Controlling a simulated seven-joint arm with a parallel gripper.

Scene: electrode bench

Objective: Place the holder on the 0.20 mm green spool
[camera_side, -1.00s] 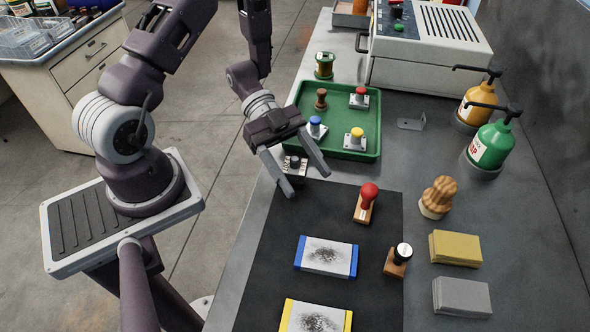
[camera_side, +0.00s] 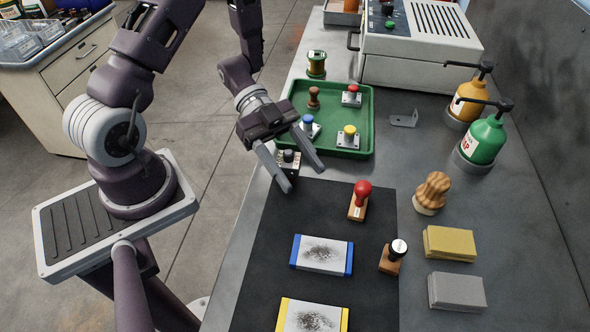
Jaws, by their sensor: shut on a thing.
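A small spool with green ends and a golden-brown middle (camera_side: 316,65) stands upright on the bench behind the green tray. Its label is too small to read.
The green tray (camera_side: 369,126) between my gripper and the spool holds several knobbed pieces. The black mat (camera_side: 275,240) carries a red-knobbed stamp (camera_side: 361,194), a black-knobbed stamp (camera_side: 395,253) and two marked pads. Pump bottles (camera_side: 484,140) stand at right. A metal bracket (camera_side: 404,119) lies right of the tray.

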